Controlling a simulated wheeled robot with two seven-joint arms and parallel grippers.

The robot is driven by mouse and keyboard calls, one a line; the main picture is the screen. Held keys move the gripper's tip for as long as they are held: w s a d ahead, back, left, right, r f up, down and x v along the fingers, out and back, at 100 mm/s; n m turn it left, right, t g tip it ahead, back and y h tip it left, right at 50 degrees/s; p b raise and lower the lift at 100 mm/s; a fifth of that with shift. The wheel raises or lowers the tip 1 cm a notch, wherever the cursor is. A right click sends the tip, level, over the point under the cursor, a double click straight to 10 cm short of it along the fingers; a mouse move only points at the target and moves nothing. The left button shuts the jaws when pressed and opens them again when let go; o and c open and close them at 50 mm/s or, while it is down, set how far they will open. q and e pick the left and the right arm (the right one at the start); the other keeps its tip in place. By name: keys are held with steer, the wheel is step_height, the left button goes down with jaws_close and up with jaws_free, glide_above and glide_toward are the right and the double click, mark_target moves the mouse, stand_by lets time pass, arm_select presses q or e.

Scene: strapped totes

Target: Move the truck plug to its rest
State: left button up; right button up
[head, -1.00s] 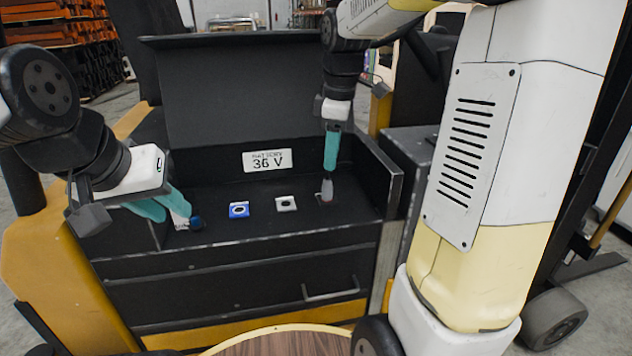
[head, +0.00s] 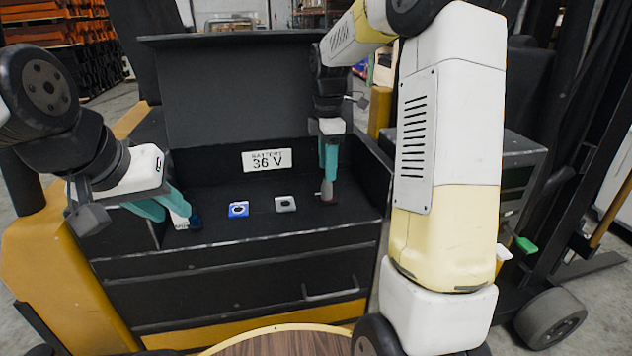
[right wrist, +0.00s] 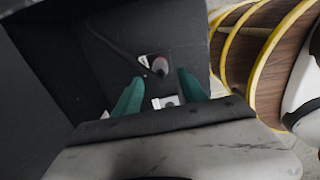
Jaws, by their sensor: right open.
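A grey plug (head: 321,195) stands at the right of the black tray, beside a dark reddish patch. My right gripper (head: 328,172) is open above it and points down. In the right wrist view a plug with a pinkish-grey end (right wrist: 159,66) lies beyond the two teal fingers (right wrist: 160,92), and a grey socket (right wrist: 166,102) shows between them. That grey socket (head: 285,204) and a blue socket (head: 238,209) sit mid-tray. My left gripper (head: 176,212) has its fingers apart at the tray's left, close to a dark blue piece (head: 196,222); whether they touch is unclear.
A round wooden top (head: 285,343) is in front. My right arm covers the area right of the tray.

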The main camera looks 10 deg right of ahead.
mark_target(327, 186)
steer(key=shift+f, duration=3.5)
steer(key=shift+c, duration=0.2)
jaws_close()
steer(key=shift+r, duration=0.1)
steer(key=shift+r, duration=2.9)
steer(key=shift+r, duration=3.05)
